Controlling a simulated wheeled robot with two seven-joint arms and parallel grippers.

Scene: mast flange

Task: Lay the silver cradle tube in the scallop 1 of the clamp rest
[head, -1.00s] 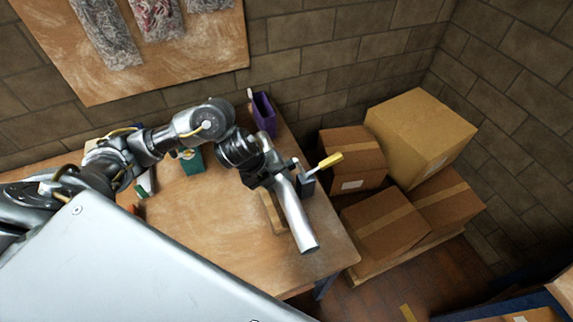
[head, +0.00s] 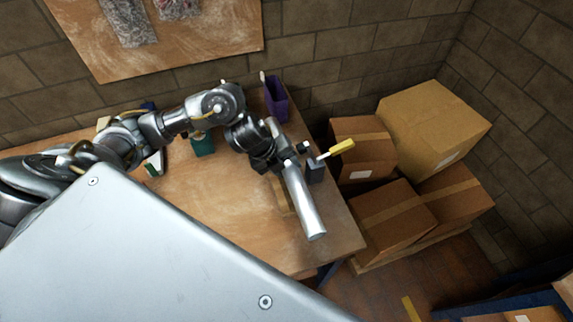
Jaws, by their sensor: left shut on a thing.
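The silver cradle tube (head: 305,207) is a thick, shiny cylinder near the right end of the wooden table, its free end toward the front edge. My left gripper (head: 284,164) is shut on its far end. The clamp rest (head: 283,197) shows only as a strip of wood beside and under the tube; its scallops are hidden. I cannot tell whether the tube touches the rest or hangs just above it. A clamp with a yellow handle (head: 342,146) stands just right of the tube. My right gripper is not in view.
A purple bin (head: 276,100) and a green container (head: 203,144) stand toward the back of the table (head: 215,215). Several cardboard boxes (head: 432,125) are stacked right of the table. The table's middle is clear. My large pale body panel covers the lower left.

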